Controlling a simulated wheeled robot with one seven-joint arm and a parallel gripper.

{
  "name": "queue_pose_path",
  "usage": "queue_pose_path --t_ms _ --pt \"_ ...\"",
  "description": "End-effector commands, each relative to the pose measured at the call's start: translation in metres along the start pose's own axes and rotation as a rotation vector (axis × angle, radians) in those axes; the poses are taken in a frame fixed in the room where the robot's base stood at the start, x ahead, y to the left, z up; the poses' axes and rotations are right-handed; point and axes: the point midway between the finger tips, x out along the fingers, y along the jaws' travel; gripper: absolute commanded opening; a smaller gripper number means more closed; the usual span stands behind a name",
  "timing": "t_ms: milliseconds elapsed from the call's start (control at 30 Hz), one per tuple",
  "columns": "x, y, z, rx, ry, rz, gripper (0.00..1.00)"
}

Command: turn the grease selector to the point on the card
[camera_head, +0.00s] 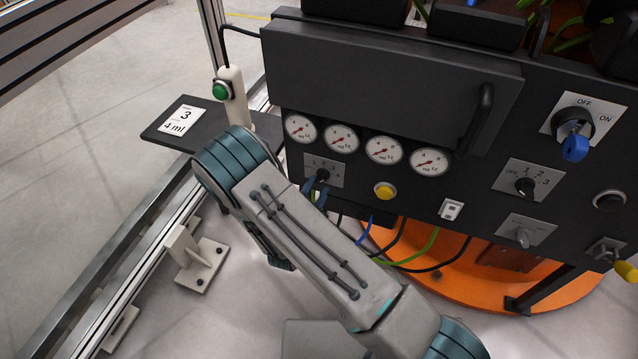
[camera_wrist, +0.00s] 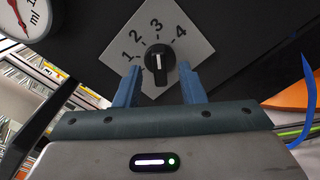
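The grease selector is a black knob on a pale plate numbered 1 to 4, below the gauges in the head view (camera_head: 323,175). In the wrist view the knob (camera_wrist: 158,63) has a white mark pointing up at the 3. The card (camera_head: 180,119) reads 3 and 4 ml; its small top line is hard to read. It lies on a dark shelf at the left. My gripper (camera_wrist: 160,67) is open, one fingertip on each side of the knob with a visible gap at both. In the head view, my gripper (camera_head: 316,190) is partly hidden by my arm.
Several gauges (camera_head: 383,150) sit above the selector, with a yellow button (camera_head: 385,190) to its right. Another selector (camera_head: 525,187) and a blue-handled OFF/ON switch (camera_head: 574,145) are farther right. A handle (camera_head: 480,115) juts from the panel. Cables (camera_head: 425,245) hang below.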

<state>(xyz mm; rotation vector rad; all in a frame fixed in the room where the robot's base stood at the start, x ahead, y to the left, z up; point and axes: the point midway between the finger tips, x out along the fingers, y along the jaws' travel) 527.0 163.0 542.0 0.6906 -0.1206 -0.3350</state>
Motion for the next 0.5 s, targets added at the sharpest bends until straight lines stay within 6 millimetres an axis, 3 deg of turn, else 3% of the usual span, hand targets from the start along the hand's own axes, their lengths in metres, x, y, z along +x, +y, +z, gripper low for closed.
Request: queue_pose_path --t_ms 300,500 --pt "-0.074 0.001 0.0 -0.002 0.005 0.003 0.36" --pt "-0.105 0.0 -0.001 -0.002 0.005 0.002 0.36"
